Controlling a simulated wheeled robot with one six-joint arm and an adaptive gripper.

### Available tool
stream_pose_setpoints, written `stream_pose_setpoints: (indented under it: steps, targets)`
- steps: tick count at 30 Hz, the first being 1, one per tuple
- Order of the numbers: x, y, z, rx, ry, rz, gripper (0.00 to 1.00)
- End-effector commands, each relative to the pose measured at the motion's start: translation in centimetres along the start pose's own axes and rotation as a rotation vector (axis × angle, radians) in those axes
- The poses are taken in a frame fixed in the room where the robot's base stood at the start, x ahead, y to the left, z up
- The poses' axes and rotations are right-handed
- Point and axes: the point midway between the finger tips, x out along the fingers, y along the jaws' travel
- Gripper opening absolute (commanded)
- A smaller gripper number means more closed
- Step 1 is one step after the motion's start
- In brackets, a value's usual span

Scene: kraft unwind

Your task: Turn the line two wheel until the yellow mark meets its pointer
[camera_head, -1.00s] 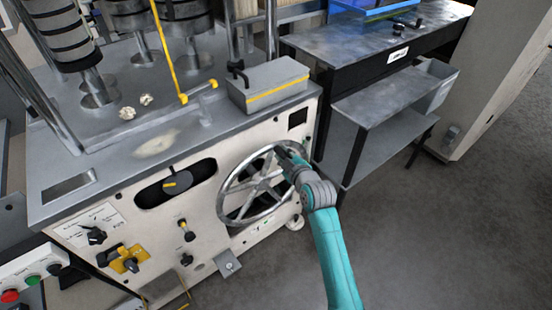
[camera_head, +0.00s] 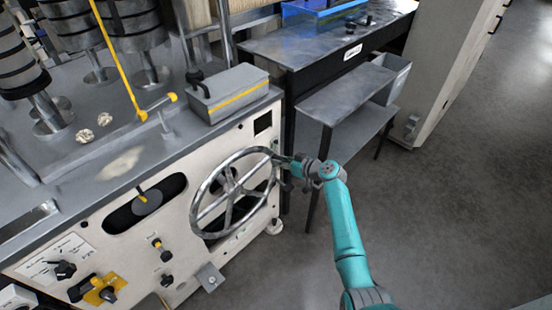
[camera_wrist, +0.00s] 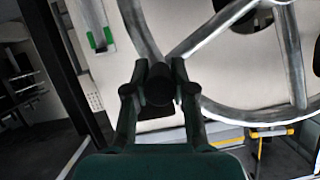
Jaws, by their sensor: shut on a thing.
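The wheel (camera_head: 201,213) is a large silver spoked handwheel on the cream front panel of the machine. Its rim and spokes fill the upper right of the wrist view (camera_wrist: 219,37). My gripper (camera_head: 281,160) is at the right side of the rim in the head view. In the wrist view its two fingers (camera_wrist: 161,80) are closed around a dark round knob at the rim. I cannot make out a yellow mark on the wheel or its pointer in these frames.
A grey box with a yellow stripe (camera_head: 228,92) sits on the machine top. A grey step table (camera_head: 345,100) stands close right. The floor (camera_head: 440,200) is clear.

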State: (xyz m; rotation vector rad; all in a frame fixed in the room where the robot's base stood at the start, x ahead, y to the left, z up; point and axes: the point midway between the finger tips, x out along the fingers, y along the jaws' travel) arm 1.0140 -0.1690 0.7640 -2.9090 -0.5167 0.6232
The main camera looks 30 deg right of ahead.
Motion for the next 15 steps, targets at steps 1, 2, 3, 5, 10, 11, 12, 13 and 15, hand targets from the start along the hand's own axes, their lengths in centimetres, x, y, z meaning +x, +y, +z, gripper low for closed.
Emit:
stream_pose_setpoints:
  steps: [1,2,3,5,10,11,12,13,15]
  targets:
    - [0.2,0.6,0.5,0.032,-0.001,-0.010,0.00]
    - [0.3,0.8,0.8,0.049,-0.001,-0.017,0.00]
    - [0.5,1.0,1.1,0.070,-0.001,-0.026,0.00]
    - [0.7,1.3,1.6,0.099,-0.001,-0.038,0.00]
    - [1.1,1.9,2.7,0.158,-0.001,-0.063,0.00]
    - [1.1,1.9,2.8,0.165,-0.001,-0.066,0.00]
    - [1.2,2.0,2.9,0.174,0.000,-0.070,0.00]
    - [1.2,2.0,3.0,0.179,-0.001,-0.072,0.00]
    - [1.3,2.1,3.3,0.188,-0.001,-0.076,0.00]
